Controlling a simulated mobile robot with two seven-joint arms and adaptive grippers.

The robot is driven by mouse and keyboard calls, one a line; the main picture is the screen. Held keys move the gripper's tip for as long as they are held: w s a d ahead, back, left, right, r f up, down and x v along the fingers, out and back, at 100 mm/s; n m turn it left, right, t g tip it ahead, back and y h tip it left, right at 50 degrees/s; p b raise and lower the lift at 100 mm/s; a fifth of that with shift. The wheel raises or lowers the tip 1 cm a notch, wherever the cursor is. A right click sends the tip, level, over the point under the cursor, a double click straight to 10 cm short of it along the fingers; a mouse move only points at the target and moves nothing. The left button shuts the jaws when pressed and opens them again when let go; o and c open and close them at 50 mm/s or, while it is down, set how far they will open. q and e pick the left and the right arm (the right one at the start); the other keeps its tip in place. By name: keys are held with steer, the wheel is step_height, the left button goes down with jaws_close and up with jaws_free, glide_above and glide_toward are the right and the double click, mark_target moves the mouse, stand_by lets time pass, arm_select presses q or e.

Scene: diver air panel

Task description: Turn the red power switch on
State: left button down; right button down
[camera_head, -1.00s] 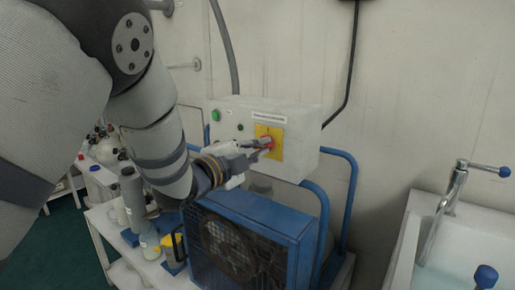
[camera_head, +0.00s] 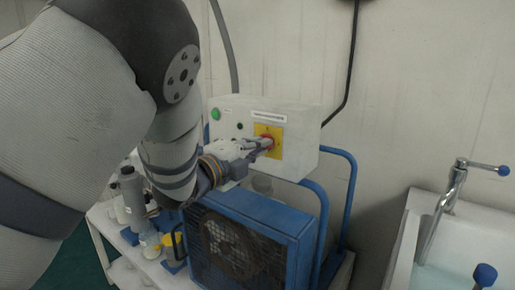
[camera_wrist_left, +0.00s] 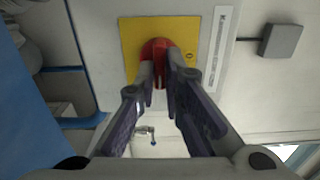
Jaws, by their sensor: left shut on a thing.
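The red power switch (camera_head: 267,139) is a rotary knob on a yellow plate (camera_head: 276,147), on the front of a white control box (camera_head: 300,160). My left gripper (camera_head: 266,146) reaches it from the left, and its fingers are shut on the red knob. In the left wrist view, the two fingertips (camera_wrist_left: 160,72) close around the red knob (camera_wrist_left: 157,46), against the yellow plate (camera_wrist_left: 130,35). The fingers hide part of the knob, and I cannot tell its exact setting. My right gripper is not in view.
The box also has a green button (camera_head: 215,114) and a small dark button. Below it stands a blue-framed compressor (camera_head: 270,212) with blue rails. A white sink (camera_head: 412,225) with a tap (camera_head: 452,190) is at the right. Bottles (camera_head: 130,190) stand at the left.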

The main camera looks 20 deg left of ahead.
arm_select(q)
steer(key=shift+a, duration=0.1)
steer(key=c, duration=1.7)
jaws_free()
steer(key=v, duration=1.2)
